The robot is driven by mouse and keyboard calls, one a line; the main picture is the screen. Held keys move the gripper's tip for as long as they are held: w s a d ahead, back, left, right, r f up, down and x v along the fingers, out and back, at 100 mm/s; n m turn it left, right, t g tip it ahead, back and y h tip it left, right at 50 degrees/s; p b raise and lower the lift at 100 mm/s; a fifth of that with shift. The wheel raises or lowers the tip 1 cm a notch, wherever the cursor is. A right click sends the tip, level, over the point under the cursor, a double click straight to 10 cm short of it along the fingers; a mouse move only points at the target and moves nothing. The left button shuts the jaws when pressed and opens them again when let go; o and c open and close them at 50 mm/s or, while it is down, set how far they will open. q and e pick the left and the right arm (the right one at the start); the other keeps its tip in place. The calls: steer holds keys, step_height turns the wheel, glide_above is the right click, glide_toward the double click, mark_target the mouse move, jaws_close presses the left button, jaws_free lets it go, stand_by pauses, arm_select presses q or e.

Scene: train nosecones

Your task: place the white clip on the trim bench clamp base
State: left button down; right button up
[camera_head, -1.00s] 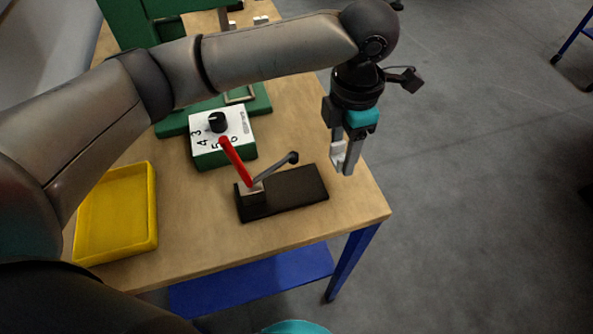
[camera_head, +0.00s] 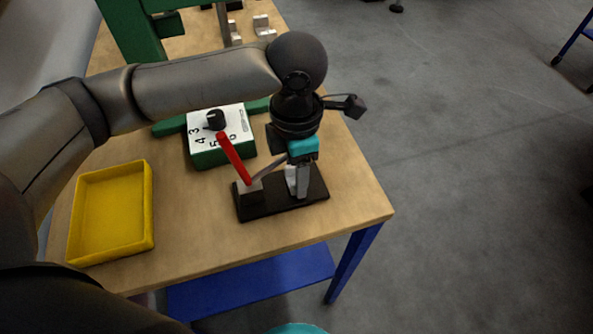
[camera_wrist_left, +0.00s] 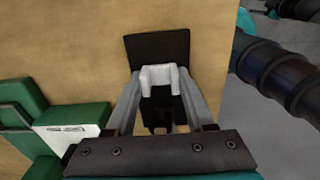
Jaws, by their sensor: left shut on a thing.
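The white clip (camera_wrist_left: 160,77) is between the fingertips of my left gripper (camera_wrist_left: 158,86) in the left wrist view. In the head view the clip (camera_head: 290,178) shows as a pale piece at the fingers. My left gripper (camera_head: 298,186) is shut on it and points down over the right part of the black clamp base (camera_head: 255,208). I cannot tell whether the clip touches the base. The clamp's red lever (camera_head: 234,158) stands tilted at the base's left end. The base's far part also shows in the left wrist view (camera_wrist_left: 150,47). My right gripper is not in view.
A yellow tray (camera_head: 150,205) lies to the left on the wooden table (camera_head: 190,235). A green and white dial box (camera_head: 208,158) stands behind the clamp. More metal pieces (camera_head: 262,24) are at the back. The table's right edge is close to the base.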

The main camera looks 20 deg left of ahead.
arm_select(q)
steer(key=shift+c, duration=1.3)
jaws_free()
steer(key=shift+f, duration=0.1)
step_height(320, 180, up, 12)
steer(key=p, duration=0.3)
steer(key=shift+r, duration=0.2)
